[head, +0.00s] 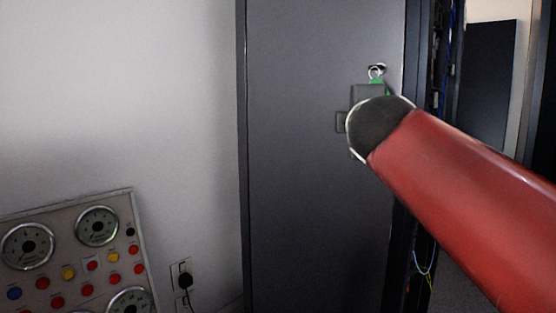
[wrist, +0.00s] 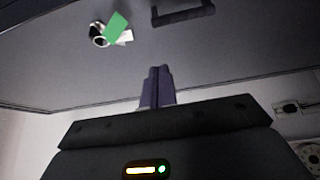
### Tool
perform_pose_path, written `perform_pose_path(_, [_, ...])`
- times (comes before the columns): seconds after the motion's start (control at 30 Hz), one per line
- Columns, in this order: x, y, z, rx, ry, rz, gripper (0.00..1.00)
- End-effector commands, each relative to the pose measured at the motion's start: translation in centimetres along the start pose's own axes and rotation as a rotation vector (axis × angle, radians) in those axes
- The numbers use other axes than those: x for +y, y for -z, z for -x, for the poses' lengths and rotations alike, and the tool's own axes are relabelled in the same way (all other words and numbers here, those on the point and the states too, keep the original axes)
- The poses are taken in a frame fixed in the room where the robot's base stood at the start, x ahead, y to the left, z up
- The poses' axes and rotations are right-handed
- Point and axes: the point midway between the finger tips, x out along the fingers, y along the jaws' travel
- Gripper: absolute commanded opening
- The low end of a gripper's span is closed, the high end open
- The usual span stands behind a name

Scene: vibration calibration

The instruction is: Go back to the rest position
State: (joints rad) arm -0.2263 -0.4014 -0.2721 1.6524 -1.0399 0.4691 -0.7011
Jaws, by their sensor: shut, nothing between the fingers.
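My gripper (wrist: 160,70) shows in the wrist view with its two dark fingers pressed together and nothing between them. In the head view my red arm reaches in from the right and mostly hides the gripper against the cabinet. The dark grey cabinet door (head: 300,190) fills the middle of the head view and spans the upper wrist view (wrist: 60,65). A key ring at a lock (head: 376,71) with a green tag (head: 377,81) is high on the door. The green tag (wrist: 117,27) is left of my fingertips in the wrist view, apart from them.
A dark handle (wrist: 183,13) is on the door. A panel with gauges and coloured buttons (head: 80,260) is at lower left, near a wall socket with a black plug (head: 184,280). An opening with cables (head: 425,262) is right of the door.

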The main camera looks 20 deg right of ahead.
Motion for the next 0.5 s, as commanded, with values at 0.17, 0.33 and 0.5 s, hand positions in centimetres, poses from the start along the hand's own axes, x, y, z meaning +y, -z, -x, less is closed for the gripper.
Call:
perform_pose_path(0.17, [-2.4, 0.2, 0.7, 0.003, 0.077, -0.098, 0.0])
perform_pose_path(0.33, [-11.7, 1.5, 4.4, -0.031, 0.363, -0.43, 0.0])
perform_pose_path(0.5, [-22.6, 3.3, 11.2, -0.173, 0.702, -0.781, 0.0])
